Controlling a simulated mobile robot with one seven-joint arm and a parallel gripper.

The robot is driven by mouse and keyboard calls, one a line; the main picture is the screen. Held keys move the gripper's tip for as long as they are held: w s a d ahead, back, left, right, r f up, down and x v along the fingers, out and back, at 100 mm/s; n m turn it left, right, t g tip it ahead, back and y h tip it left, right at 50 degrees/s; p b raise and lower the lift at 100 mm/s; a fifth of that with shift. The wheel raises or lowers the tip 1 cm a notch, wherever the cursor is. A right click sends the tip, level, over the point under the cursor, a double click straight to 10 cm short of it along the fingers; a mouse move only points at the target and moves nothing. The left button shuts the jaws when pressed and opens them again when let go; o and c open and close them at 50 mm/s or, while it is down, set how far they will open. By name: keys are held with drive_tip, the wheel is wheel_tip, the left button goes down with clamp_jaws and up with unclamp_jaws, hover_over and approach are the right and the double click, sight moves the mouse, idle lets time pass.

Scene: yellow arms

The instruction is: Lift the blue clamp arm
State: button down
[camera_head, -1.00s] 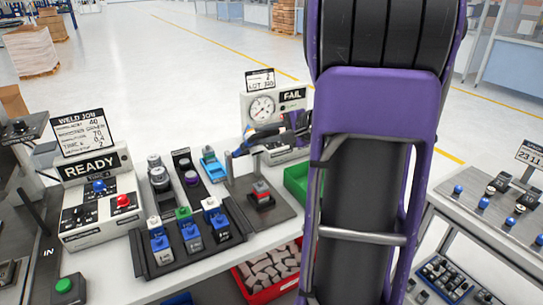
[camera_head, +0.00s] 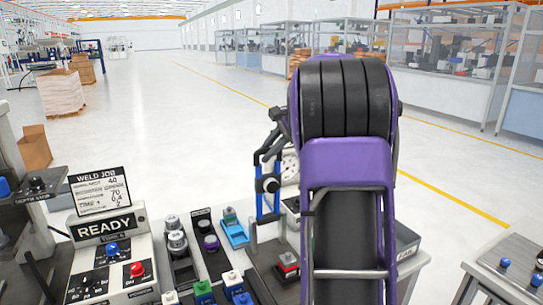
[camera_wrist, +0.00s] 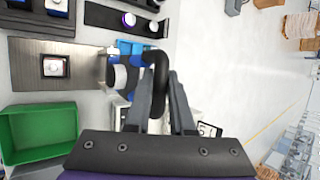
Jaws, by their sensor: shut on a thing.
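In the wrist view, part of the clamp arm (camera_wrist: 133,74) shows blue just left of my fingers, with a black curved handle. My gripper (camera_wrist: 160,82) has its two grey fingers on either side of that handle and is shut on it. The fingertips are mostly hidden by my arm in the head view. The fixture plate (camera_wrist: 27,82) bears a small pale, round-centred block (camera_wrist: 54,66).
A green bin (camera_wrist: 40,135) lies beside the fixture. My arm hides the right part of the bench.

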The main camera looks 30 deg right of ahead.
drive_tip(key=shift+w+d+f+m+g, duration=0.1)
drive_tip(key=shift+w+f+g, duration=0.15)
drive_tip(key=shift+w+g, duration=0.45)
drive_tip(key=shift+w+a+f+m+g, duration=0.1)
drive_tip(key=shift+w+f+g, duration=0.15)
drive_tip(key=shift+w, duration=0.9)
drive_tip(key=shift+w+d+f+m+g, duration=0.1)
drive_tip(key=shift+w+f+g, duration=0.1)
drive_tip(key=shift+w+g, duration=0.55)
drive_tip(key=shift+w+f, duration=0.1)
drive_tip(key=shift+w, duration=0.1)
drive_tip(key=c, duration=0.8)
unclamp_jaws()
drive_tip(key=shift+w, duration=0.1)
drive_tip(key=shift+r+t, duration=0.25)
drive_tip(key=shift+t, duration=0.05)
drive_tip(key=shift+v, duration=3.65)
